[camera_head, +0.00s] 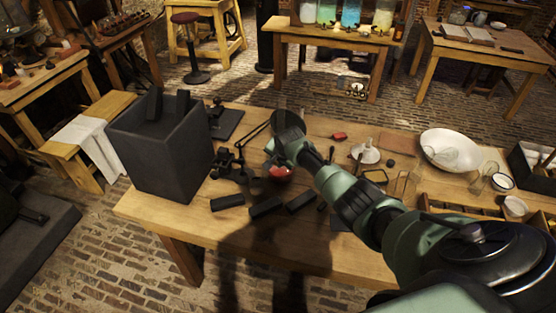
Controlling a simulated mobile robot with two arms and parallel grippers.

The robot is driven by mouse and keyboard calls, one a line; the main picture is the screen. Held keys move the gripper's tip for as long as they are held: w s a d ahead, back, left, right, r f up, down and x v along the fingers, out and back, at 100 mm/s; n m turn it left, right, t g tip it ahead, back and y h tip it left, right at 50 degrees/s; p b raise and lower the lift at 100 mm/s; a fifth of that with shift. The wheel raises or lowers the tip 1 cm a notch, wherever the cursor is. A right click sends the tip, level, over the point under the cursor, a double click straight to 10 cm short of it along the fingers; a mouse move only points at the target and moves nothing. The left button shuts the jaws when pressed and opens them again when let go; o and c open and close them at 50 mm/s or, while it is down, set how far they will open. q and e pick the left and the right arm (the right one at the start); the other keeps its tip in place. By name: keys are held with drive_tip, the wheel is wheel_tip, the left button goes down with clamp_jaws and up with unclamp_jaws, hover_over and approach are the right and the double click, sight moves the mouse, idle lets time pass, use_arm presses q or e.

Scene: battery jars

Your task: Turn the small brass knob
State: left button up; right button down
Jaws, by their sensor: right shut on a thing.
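My right arm comes in from the lower right and reaches over the wooden table. Its gripper (289,120) is at the table's middle, beside the black metal stand. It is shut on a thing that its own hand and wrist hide. I cannot make out the small brass knob in this view. The black metal stand (232,165) with an arm stands left of the gripper. A red bowl (280,173) sits just below the wrist. My left gripper is not in view.
A dark square bin (165,150) stands at the left end of the table (185,212). Several black blocks (266,206) lie along the front. A white dish (450,150), glass jars and a wooden tray crowd the right side. Coloured jars (350,12) stand on a back table.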

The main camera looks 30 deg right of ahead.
drive_tip(key=shift+g, duration=0.3)
drive_tip(key=c, duration=1.3)
unclamp_jaws()
drive_tip(key=shift+a+r, duration=0.1)
drive_tip(key=shift+r, duration=0.15)
drive_tip(key=v, duration=0.7)
drive_tip(key=shift+s, duration=0.15)
drive_tip(key=shift+a, duration=0.15)
